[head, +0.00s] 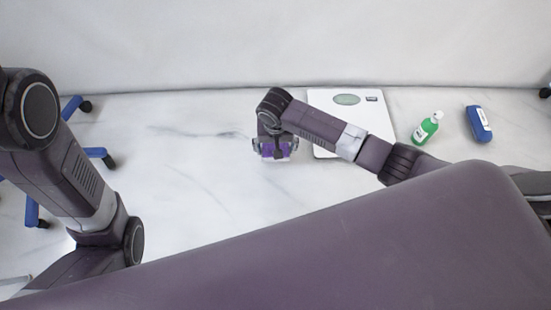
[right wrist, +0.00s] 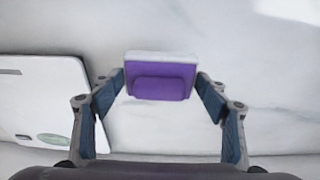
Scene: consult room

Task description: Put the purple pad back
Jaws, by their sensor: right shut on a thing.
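The purple pad (head: 267,150) is a small block, purple on one side with a whitish layer along its edge. It also shows in the right wrist view (right wrist: 160,77), between the two fingertips. The right wrist view shows the fingers (right wrist: 160,80) at the pad's left and right sides. I cannot tell whether the pad touches the table. My left arm is at the left; its gripper is out of view.
A green bottle (head: 425,130) and a blue case (head: 478,124) are to the right.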

